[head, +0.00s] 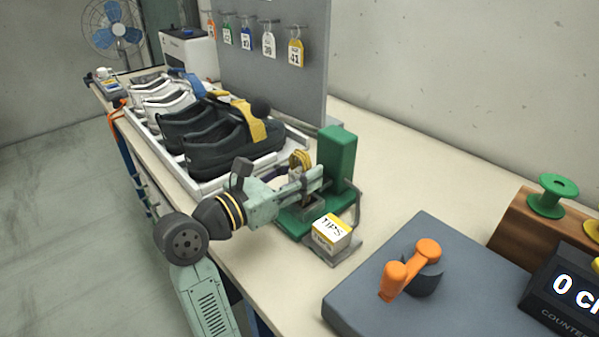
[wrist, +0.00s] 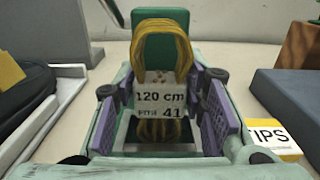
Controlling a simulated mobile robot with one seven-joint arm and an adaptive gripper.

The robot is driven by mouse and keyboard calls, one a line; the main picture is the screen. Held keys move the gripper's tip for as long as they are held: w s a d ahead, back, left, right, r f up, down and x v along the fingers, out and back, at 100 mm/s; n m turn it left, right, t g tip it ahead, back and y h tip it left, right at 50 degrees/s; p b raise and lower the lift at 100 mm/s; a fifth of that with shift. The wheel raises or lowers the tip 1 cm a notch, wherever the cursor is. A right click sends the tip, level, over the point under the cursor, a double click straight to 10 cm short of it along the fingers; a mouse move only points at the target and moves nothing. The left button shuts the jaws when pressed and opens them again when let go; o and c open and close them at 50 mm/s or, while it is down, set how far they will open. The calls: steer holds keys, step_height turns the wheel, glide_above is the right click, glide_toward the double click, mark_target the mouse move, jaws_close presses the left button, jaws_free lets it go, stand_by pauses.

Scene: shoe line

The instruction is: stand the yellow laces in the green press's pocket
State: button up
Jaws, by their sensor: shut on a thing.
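The yellow laces (wrist: 162,50) are a looped bundle with a white band reading 120 cm and 41. My gripper (wrist: 165,110) is shut on the laces, its purple pads on both sides of the band, and the bundle looks upright. In the head view the laces (head: 300,160) show at my gripper (head: 305,182), in front of the green press (head: 337,160). The press's upright (wrist: 205,28) stands behind the laces in the wrist view. The pocket is hidden behind the gripper and laces, so I cannot tell whether the laces are in it.
A white TIPS box (head: 332,233) stands right beside the press. A white tray (head: 205,183) of black and white shoes lies to the left. A grey pad with an orange crank (head: 410,268) is at the front right. A tag board (head: 270,70) stands behind.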

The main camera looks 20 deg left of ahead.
steer(key=o, duration=1.1)
steer(key=v, duration=1.2)
